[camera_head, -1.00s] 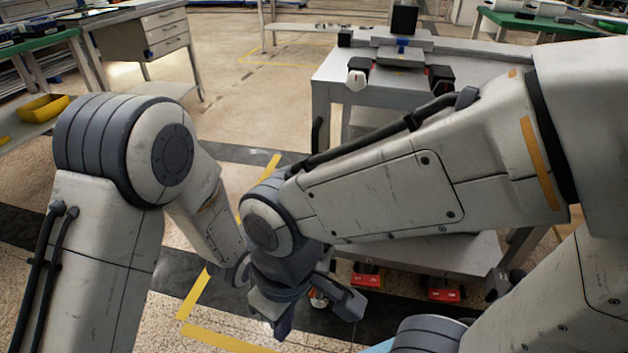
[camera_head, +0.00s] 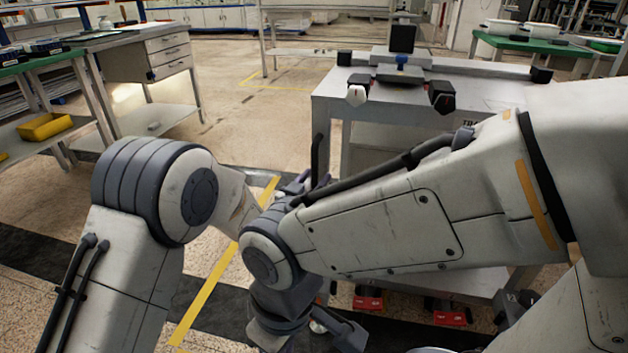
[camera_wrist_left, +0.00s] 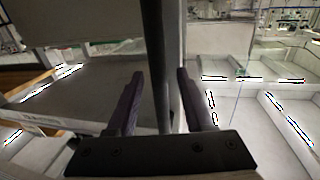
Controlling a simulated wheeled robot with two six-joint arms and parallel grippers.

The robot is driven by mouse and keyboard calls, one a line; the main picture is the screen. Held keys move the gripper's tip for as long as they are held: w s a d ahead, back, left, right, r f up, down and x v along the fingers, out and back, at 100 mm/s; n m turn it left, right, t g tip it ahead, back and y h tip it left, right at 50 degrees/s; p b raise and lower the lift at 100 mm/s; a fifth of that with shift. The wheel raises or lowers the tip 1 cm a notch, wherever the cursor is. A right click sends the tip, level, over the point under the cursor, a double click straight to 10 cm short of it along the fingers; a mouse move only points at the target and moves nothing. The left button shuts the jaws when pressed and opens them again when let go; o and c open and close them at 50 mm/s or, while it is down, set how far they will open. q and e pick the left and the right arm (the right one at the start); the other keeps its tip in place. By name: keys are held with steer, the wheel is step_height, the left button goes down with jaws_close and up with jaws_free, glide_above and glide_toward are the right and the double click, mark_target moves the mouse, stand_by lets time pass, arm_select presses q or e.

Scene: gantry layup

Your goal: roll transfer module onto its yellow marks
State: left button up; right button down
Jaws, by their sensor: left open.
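The transfer module is a grey wheeled cart (camera_head: 330,92) right of centre, with part of its lettering showing and red pedals (camera_head: 368,302) at its feet. A black upright handle bar (camera_head: 319,150) stands at its near left corner. My left gripper (camera_head: 300,184) is at the bar's lower part, partly hidden behind my right arm. In the left wrist view, the dark bar (camera_wrist_left: 154,45) runs between the open fingers (camera_wrist_left: 160,88), with gaps on both sides. My right gripper (camera_head: 305,335) hangs low at the bottom edge, partly cut off. A yellow floor line (camera_head: 213,288) runs left of the cart.
More yellow floor marks (camera_head: 262,78) show farther back. A drawer bench (camera_head: 160,55) and a shelf with a yellow bin (camera_head: 45,127) stand at left. A green table (camera_head: 525,40) is at back right. The floor (camera_head: 240,125) between the left bench and the cart is open.

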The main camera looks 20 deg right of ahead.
arm_select(q)
jaws_close()
stand_by(1.4)
